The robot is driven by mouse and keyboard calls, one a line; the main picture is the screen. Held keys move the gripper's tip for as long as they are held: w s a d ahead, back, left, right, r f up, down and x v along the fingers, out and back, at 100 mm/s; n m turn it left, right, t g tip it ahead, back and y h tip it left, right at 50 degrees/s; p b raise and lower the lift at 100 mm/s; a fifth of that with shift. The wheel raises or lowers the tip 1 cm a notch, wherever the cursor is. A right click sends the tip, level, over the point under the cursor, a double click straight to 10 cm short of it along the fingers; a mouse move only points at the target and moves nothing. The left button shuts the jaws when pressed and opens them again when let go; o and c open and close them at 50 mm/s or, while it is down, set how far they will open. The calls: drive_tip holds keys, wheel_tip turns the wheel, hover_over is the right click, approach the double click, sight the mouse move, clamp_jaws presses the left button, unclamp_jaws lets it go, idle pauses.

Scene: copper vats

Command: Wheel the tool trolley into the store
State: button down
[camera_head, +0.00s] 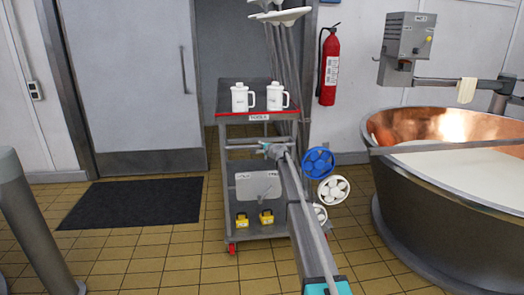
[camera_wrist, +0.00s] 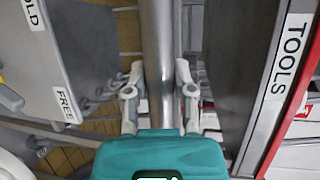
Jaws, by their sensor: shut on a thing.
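The tool trolley (camera_head: 232,117) is a grey cart with a red-edged top tray, a lower shelf and small red-hubbed castors. It stands upright on the tiles in front of a doorway opening (camera_head: 228,40) in the back wall. Its label (camera_wrist: 286,52) reads TOOLS at the right of the wrist view. My gripper (camera_head: 275,151) reaches the trolley's near side, just below the top tray. In the wrist view my gripper (camera_wrist: 160,85) is shut around a round metal bar (camera_wrist: 157,35). My arm hides part of the trolley's right side.
White jugs (camera_head: 240,98) stand on the tray; yellow items (camera_head: 266,217) sit below. Long-handled white discs (camera_head: 284,16) rise behind. Blue (camera_head: 318,162) and white wheels (camera_head: 333,190) are right of the trolley. A copper vat (camera_head: 440,235) bounds the right. A dark mat (camera_head: 132,203) lies left.

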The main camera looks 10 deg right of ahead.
drive_tip(key=shift+w, duration=0.15)
drive_tip(key=shift+c, duration=2.2)
unclamp_jaws()
